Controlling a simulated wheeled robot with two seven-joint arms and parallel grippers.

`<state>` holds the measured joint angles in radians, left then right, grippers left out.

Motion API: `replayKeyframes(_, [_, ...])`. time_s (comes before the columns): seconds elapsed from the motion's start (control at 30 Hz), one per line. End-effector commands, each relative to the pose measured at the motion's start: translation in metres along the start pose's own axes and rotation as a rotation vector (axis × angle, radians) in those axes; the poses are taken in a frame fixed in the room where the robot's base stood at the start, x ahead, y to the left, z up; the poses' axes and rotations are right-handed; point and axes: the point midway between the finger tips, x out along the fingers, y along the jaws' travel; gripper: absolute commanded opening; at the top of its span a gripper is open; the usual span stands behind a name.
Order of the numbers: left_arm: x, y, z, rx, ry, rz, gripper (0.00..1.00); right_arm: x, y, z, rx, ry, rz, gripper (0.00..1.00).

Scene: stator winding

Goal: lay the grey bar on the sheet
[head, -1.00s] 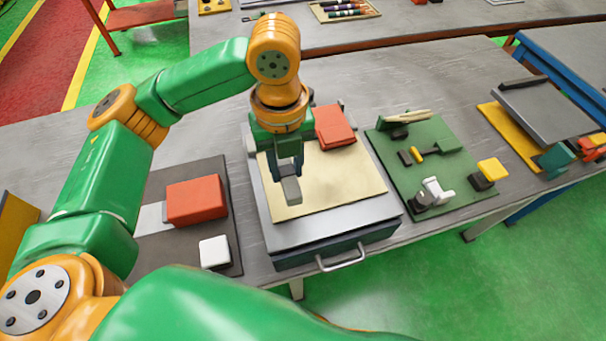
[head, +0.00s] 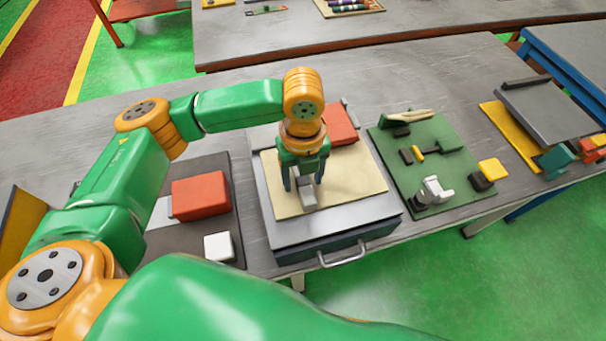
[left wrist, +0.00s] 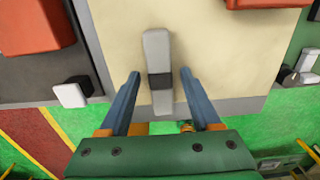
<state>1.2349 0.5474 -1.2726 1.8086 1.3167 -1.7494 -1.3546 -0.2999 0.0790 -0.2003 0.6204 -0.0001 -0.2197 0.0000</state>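The grey bar (head: 308,199) lies on the cream sheet (head: 352,178), near the sheet's front left part. In the left wrist view the bar (left wrist: 157,50) has a dark band around its middle, and the sheet (left wrist: 215,50) shows on both sides of it. My left gripper (head: 304,186) is over the bar. Its fingers (left wrist: 160,74) stand open on either side of the bar, with a gap on each side. My right gripper is not in view.
The sheet is on a grey drawer box (head: 345,222) with a front handle. An orange-red block (head: 341,124) sits at its back. To the left are a red block (head: 200,196) and a white block (head: 219,247). A green board (head: 455,165) with small parts is on the right.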

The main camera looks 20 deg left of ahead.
Motion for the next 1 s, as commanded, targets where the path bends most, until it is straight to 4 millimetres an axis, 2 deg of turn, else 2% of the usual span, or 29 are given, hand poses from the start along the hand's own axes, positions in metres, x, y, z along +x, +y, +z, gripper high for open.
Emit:
replayKeyframes(0.17, [-0.002,0.0,0.0,0.0,-0.001,0.0,0.64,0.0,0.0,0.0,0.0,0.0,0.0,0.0])
replayKeyframes(0.27, [-0.012,-0.001,0.001,-0.001,-0.002,-0.004,0.64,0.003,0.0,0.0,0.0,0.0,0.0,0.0])
replayKeyframes(0.37, [-0.034,-0.001,0.001,0.0,-0.003,-0.005,0.64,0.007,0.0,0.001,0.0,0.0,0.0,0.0])
replayKeyframes(0.5, [-0.073,-0.001,0.001,-0.001,-0.003,-0.005,0.64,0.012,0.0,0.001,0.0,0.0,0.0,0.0])
replayKeyframes(0.6, [-0.099,-0.001,0.001,-0.001,-0.004,-0.004,0.64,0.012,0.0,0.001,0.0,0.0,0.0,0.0])
replayKeyframes(0.7, [-0.116,0.0,0.001,-0.002,-0.003,-0.001,0.64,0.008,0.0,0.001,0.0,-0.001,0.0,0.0])
replayKeyframes(0.8, [-0.123,0.0,0.0,-0.002,0.0,0.0,0.64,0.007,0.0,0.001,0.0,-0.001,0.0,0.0])
replayKeyframes(1.0, [-0.123,0.0,0.0,-0.001,0.001,0.0,0.64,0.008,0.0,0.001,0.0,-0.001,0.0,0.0])
